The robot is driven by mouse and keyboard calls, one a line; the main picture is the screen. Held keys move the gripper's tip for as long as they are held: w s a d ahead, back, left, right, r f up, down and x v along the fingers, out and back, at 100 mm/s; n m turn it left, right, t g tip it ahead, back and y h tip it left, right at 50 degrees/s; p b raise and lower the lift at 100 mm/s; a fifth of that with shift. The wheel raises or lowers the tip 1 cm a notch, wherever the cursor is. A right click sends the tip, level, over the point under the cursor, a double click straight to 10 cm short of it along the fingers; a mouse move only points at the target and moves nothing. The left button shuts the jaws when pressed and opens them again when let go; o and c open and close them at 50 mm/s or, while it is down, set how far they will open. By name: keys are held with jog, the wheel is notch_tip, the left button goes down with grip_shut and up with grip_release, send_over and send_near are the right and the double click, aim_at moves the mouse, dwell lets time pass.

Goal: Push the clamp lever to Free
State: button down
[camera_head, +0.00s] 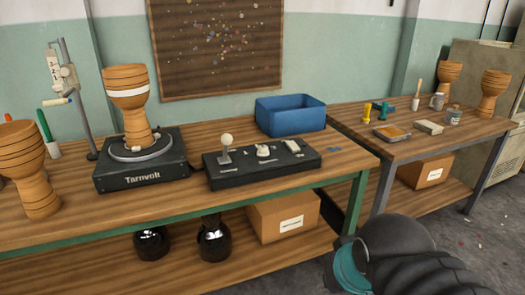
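A stand with an upright metal post (75,100) is beside the turntable on the left of the bench. A pale scale head (63,78) sits on the post, and a short lever with a light handle (56,101) sticks out to the left below it. The black control box (262,163) on the bench carries an upright ball-topped lever (226,148). I cannot tell which is the clamp lever, and no Free marking is readable. Part of my arm shows at bottom right, well apart from both; my gripper is not in view.
A goblet drum (126,92) stands on the turntable (140,170), close to the post. Another drum (32,175) and a green marker (44,124) are at left. A blue bin (290,115) is behind the control box. The bench front edge is clear.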

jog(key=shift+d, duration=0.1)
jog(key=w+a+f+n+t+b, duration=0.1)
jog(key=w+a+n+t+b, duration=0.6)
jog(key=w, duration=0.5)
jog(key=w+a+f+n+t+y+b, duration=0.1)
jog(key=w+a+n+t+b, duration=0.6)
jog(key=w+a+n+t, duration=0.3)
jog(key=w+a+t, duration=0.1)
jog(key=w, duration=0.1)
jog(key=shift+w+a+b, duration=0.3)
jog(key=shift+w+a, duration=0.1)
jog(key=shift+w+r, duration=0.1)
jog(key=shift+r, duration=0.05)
